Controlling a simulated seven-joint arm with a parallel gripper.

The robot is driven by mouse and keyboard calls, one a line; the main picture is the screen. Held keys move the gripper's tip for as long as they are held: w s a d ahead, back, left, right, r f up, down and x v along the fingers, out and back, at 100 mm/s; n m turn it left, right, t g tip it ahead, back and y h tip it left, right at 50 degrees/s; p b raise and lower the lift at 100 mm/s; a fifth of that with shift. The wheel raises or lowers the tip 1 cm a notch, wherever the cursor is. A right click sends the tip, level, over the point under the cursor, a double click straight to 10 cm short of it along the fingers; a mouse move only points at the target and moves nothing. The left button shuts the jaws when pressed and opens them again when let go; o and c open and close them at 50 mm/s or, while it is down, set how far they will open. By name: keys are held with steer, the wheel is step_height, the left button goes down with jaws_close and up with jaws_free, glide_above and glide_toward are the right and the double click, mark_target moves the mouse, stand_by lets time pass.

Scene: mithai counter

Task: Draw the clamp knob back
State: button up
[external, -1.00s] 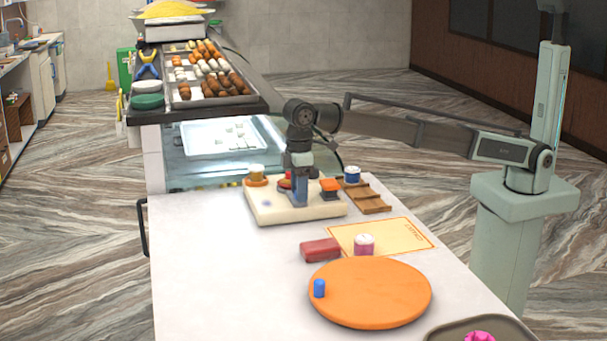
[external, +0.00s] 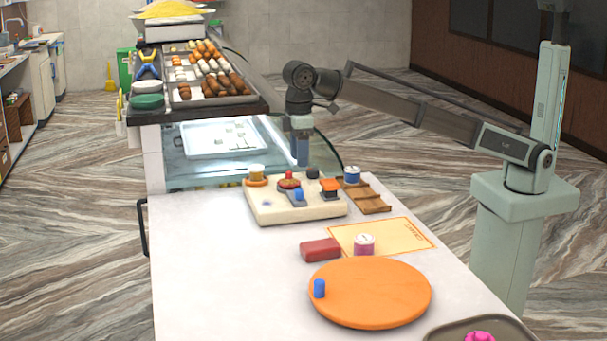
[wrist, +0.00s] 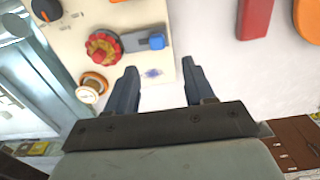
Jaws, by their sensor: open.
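A cream board (external: 270,212) on the white counter carries several fittings. A small blue knob (external: 299,194) sits on a grey bar beside a red lobed knob (external: 289,184); I cannot tell for certain which fitting is the clamp knob. In the wrist view the blue knob (wrist: 156,41) lies ahead of the fingertips, and the red lobed knob (wrist: 103,46) lies to its left. My gripper (external: 302,163) hangs above the board, pointing down, apart from everything. The wrist view shows my gripper (wrist: 159,67) open, with nothing between its fingers.
The board also holds a black knob (external: 312,173), an orange-topped block (external: 329,185) and an orange-based dial (external: 256,178). A brown wooden rack (external: 368,198) with a blue jar stands to the right. A red block (external: 320,249) and an orange disc (external: 375,295) lie nearer the camera.

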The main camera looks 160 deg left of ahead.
steer(key=shift+r, duration=2.05)
